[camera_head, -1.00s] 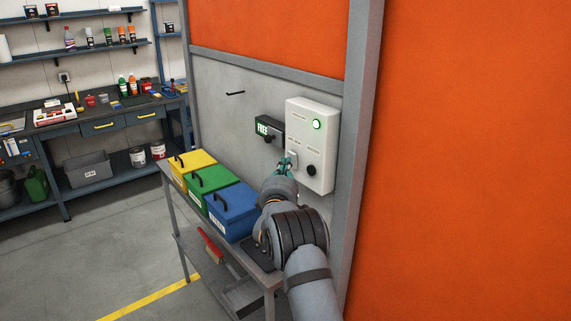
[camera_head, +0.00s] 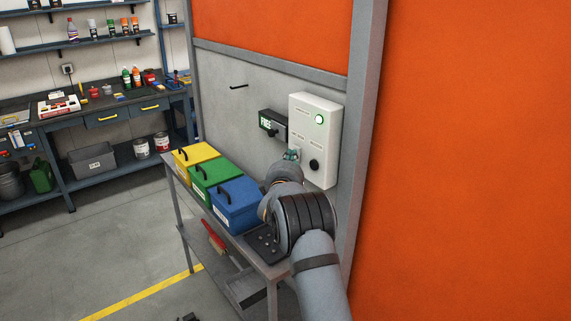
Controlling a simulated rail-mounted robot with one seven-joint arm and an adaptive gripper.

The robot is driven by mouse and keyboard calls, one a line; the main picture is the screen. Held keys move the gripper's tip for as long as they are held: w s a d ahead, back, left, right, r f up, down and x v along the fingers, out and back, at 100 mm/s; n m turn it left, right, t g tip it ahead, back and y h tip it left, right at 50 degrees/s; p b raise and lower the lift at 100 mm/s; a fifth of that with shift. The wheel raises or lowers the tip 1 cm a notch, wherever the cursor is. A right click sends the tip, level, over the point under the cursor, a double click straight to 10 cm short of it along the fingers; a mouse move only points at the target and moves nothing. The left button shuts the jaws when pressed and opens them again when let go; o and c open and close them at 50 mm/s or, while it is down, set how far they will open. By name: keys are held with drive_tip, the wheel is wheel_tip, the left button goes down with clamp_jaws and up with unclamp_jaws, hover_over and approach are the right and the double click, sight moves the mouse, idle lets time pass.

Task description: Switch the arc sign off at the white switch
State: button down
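The arc sign (camera_head: 272,123) is a small dark box on the grey wall panel, with green lit lettering that is too small to read surely. Right of it is a white control box (camera_head: 322,126) with a lit green lamp (camera_head: 319,119) near its top and a black knob (camera_head: 314,165) at its lower right. My gripper (camera_head: 292,155), with greenish fingers, is at the lower left of this box. The white switch cannot be made out clearly; my fingers cover that area. Whether they touch it, and whether they are open or shut, cannot be told.
A narrow grey bench (camera_head: 262,262) below the panel carries yellow (camera_head: 196,154), green (camera_head: 214,174) and blue (camera_head: 238,199) lidded boxes, left of my arm. A grey frame post (camera_head: 361,120) and orange curtain (camera_head: 470,160) stand right. A workbench is at back left.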

drive_tip(key=s+a+r+b, duration=0.1)
drive_tip(key=s+a+b, duration=0.2)
drive_tip(key=s, duration=0.9)
drive_tip(key=shift+s+a+r+b, duration=0.2)
drive_tip(key=shift+s+r+b, duration=0.05)
drive_tip(key=shift+b, duration=0.9)
drive_tip(key=w+p, duration=0.5)
drive_tip(key=w, duration=0.4)
drive_tip(key=s+f+n+t+b, duration=0.1)
drive_tip(key=s+f+b, duration=0.2)
drive_tip(key=s+b, duration=0.2)
drive_tip(key=shift+s+a+f+b, duration=0.15)
drive_tip(key=shift+a+f+b, duration=0.1)
drive_tip(key=shift+b, duration=0.75)
drive_tip(key=shift+s+r, duration=0.1)
drive_tip(key=shift+r, duration=0.05)
